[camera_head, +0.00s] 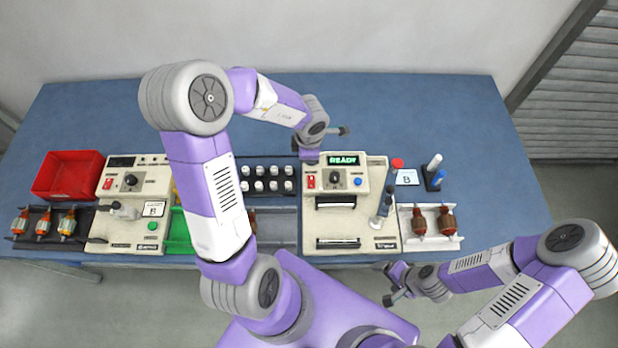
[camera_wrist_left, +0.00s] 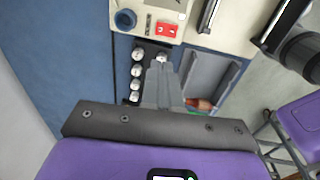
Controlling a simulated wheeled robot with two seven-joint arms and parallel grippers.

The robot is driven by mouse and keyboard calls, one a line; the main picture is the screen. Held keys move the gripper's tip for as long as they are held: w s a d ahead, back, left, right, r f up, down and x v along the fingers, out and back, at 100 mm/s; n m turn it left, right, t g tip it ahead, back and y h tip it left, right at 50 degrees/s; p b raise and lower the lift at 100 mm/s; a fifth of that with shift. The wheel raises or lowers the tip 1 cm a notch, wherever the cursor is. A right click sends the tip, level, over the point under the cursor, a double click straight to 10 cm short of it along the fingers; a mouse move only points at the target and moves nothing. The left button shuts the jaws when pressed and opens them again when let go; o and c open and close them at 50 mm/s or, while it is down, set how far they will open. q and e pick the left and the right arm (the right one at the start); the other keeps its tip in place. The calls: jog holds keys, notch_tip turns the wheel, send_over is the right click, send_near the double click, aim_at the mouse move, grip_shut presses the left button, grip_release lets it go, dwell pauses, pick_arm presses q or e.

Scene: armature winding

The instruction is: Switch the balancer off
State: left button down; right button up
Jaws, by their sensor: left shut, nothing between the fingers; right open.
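The machine with the lit green READY display (camera_head: 343,160), which I take for the balancer (camera_head: 386,240), stands right of the table's middle. On its panel are a red switch (camera_head: 311,181), a dark knob (camera_head: 336,178) and a blue button (camera_head: 358,182). The red switch also shows in the left wrist view (camera_wrist_left: 166,29). My left gripper (camera_wrist_left: 160,72) is shut and empty, near the panel's switch end; in the head view its fingers are hard to make out. My right gripper (camera_head: 383,282) is open and empty, off the table's front edge. I cannot read the switch position.
A tray of white-capped bottles (camera_head: 267,167) lies left of the machine, with a grey tray (camera_head: 275,229) in front. A second machine (camera_head: 108,232) and a red bin (camera_head: 70,155) stand at left. The table's back is clear.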

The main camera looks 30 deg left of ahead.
aim_at(309, 178)
dwell(0.3)
pick_arm(q)
jog(key=f+b, duration=0.1)
jog(key=f, duration=0.3)
jog(key=w+f+b, duration=0.1)
jog(key=f+b, duration=0.1)
jog(key=f, duration=0.3)
jog(key=f+b, duration=0.2)
jog(key=f, duration=0.2)
jog(key=shift+w+a+f, duration=0.15)
jog(key=shift+a, duration=0.25)
jog(key=shift+f, duration=0.3)
